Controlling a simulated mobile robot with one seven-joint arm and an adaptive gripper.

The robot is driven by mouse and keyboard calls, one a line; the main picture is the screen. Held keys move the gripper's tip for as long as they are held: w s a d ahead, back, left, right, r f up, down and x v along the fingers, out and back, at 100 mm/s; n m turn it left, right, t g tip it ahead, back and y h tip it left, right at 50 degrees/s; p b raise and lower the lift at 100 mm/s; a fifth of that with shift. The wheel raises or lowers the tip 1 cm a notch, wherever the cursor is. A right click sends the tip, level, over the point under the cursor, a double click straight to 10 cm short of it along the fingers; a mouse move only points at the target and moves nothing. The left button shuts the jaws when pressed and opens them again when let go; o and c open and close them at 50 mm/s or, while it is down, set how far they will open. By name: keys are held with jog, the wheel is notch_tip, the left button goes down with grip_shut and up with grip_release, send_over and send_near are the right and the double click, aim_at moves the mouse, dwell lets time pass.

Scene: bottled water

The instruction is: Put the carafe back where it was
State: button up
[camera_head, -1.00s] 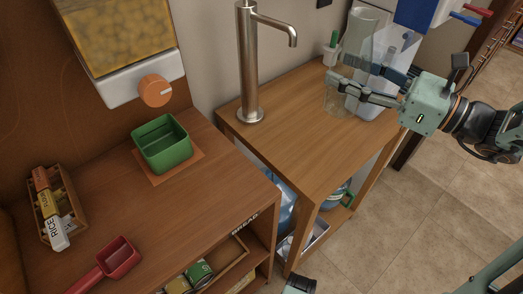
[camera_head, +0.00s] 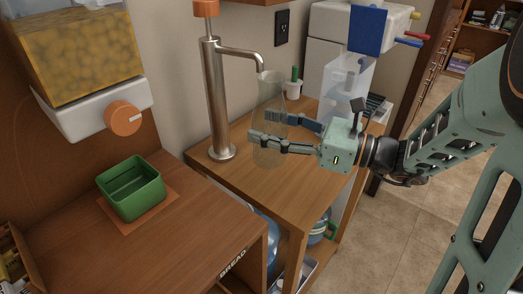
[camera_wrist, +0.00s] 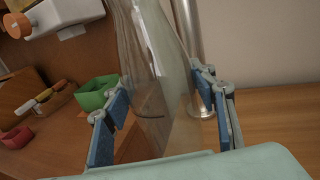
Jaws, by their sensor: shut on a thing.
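The clear glass carafe (camera_head: 270,92) is upright between the fingers of my gripper (camera_head: 261,127), which is shut on it around its lower body. The carafe is just right of the metal tap (camera_head: 215,105), with its mouth close to the spout's tip. I cannot tell whether its base touches the wooden table (camera_head: 245,185) or hangs just above it. In the wrist view the carafe (camera_wrist: 150,75) stands between both blue-padded fingers, with the tap's column (camera_wrist: 190,40) behind it.
A white dispenser (camera_head: 325,60) with a blue panel stands at the back right of the table. A small white cup (camera_head: 293,90) with a green item is behind the carafe. A lower counter at left holds a green box (camera_head: 133,190) under an orange-knobbed dispenser (camera_head: 95,110).

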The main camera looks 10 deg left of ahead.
jog(key=shift+w+a+f+b, duration=0.5)
jog(key=shift+w+f, duration=0.1)
jog(key=shift+f, duration=0.8)
jog(key=shift+w+a+f+b, duration=0.35)
jog(key=shift+w+f+b, duration=0.2)
jog(key=shift+f, duration=0.85)
jog(key=shift+w+a+f+b, duration=0.45)
jog(key=shift+w+f, duration=0.15)
jog(key=shift+f, duration=0.8)
jog(key=shift+f, duration=0.2)
jog(key=o, duration=1.8)
jog(key=shift+r, duration=0.25)
jog(key=p+v, duration=0.2)
jog(key=v, duration=1)
jog(key=shift+s+f, duration=0.1)
